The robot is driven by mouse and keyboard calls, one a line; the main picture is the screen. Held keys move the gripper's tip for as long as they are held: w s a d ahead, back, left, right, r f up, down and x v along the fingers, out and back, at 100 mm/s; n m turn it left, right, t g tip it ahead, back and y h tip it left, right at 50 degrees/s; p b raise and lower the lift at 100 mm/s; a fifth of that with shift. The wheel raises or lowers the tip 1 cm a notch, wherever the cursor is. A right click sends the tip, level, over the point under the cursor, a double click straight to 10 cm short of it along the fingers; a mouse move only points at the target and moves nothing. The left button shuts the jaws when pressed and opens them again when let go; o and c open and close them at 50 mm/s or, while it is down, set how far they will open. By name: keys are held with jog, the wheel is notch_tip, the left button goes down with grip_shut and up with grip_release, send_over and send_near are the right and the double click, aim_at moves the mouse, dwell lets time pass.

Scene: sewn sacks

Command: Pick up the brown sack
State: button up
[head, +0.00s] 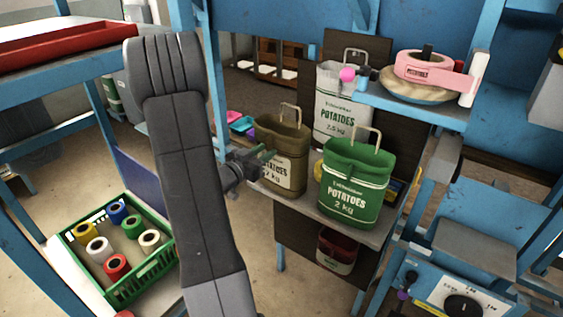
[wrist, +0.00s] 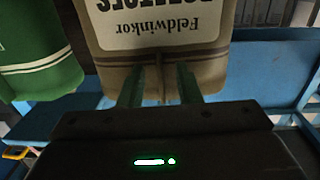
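The brown sack (head: 290,148) stands upright on a grey shelf (head: 330,222), with a wire handle on top and a white potato label. The wrist view shows its front (wrist: 215,68) upside down and very close. My gripper (head: 262,160) is at the left front of the sack, near its upper half. In the wrist view its two green fingers (wrist: 160,85) are apart, overlapping the edge of the sack. No part of the sack is clearly pinched; whether the fingers touch it I cannot tell. My arm hides what lies behind it.
A green sack (head: 355,180) stands close on the right and a white sack (head: 340,95) behind. A blue shelf with pink and white rolls (head: 425,72) juts out at upper right. A green crate of rolls (head: 150,270) is at lower left.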

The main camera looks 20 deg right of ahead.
grip_shut()
dwell(0.3)
